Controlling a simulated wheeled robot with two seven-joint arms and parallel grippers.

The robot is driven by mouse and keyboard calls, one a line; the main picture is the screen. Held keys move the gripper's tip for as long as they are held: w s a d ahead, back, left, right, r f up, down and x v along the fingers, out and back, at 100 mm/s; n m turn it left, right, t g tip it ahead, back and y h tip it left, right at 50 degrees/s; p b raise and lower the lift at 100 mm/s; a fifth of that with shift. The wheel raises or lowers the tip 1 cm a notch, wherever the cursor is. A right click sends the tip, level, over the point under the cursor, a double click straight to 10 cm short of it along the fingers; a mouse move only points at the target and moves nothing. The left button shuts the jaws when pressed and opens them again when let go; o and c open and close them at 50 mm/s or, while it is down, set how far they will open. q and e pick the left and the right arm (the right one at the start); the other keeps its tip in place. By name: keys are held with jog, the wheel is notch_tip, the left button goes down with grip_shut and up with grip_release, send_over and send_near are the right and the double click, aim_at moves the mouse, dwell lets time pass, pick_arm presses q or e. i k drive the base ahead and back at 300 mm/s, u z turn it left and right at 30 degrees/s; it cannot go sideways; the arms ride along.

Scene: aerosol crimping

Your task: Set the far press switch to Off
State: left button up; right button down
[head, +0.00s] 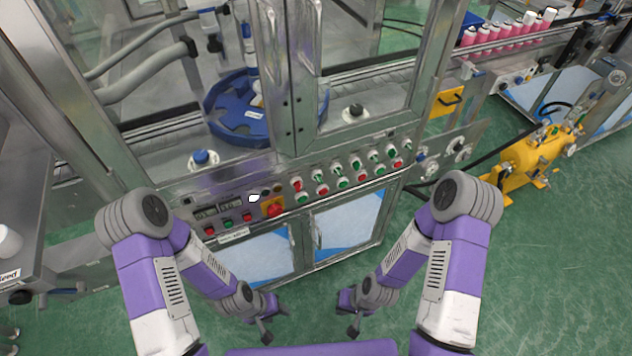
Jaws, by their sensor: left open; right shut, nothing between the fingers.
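The machine's control panel (283,193) runs along the front edge below the glass doors. Its right part carries two rows of small round controls, among them green-and-white switches (374,157) and red and green buttons (379,171). I cannot tell which control is the far press switch, or which way any switch points. My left gripper (275,323) is open and empty, low in front of the cabinet and below the panel. My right gripper (349,315) is shut and empty, to the right of it. Both are apart from the panel.
A red rotary knob on a yellow plate (273,207) sits on the panel's left part. Glass doors (294,60) stand above it, with a blue round turntable (233,128) behind. A yellow pump unit (530,157) stands at right. Green floor (540,265) is clear at lower right.

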aim_at(392, 152)
jog(key=z, duration=3.2)
jog(key=k, duration=0.45)
jog(key=u, duration=3.1)
